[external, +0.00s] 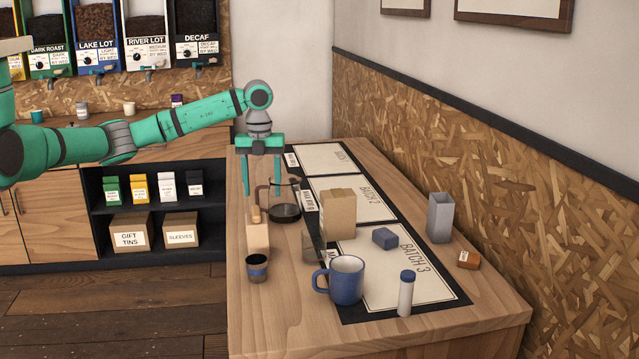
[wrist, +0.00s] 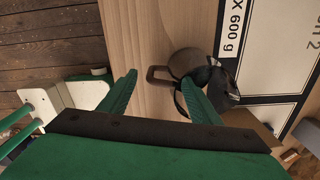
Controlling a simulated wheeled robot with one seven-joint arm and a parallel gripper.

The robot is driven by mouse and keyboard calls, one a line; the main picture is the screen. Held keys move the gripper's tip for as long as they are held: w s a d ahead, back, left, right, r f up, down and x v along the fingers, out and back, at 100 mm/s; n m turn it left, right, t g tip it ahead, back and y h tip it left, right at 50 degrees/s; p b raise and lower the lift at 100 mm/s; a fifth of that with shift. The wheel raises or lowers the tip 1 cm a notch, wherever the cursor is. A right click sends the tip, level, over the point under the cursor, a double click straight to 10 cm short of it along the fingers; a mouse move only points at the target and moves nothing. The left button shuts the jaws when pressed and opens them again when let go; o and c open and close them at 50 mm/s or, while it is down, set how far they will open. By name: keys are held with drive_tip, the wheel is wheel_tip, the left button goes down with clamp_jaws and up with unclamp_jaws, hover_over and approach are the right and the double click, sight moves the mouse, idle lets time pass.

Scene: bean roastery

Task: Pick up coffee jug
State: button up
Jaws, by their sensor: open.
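The coffee jug (external: 285,212) stands upright on the wooden counter beside the label strip. It is clear glass with dark liquid low inside, and its handle is on the left. My gripper (external: 262,190) points down at the jug's handle side, open and empty. In the wrist view the jug (wrist: 188,62) lies ahead of the fingers, with its brown handle in the gap between the two green fingertips (wrist: 160,84). The right finger overlaps part of the jug's dark side. Contact between fingers and handle cannot be told.
A blue mug (external: 345,282), white bottle (external: 405,295) and grey container (external: 440,218) stand nearer. The counter's left edge is close.

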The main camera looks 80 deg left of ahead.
wheel_tip(320, 180, down, 5)
drive_tip(key=shift+a+r, duration=0.1)
drive_tip(key=shift+a, duration=0.05)
drive_tip(key=shift+w, duration=0.1)
clamp_jaws()
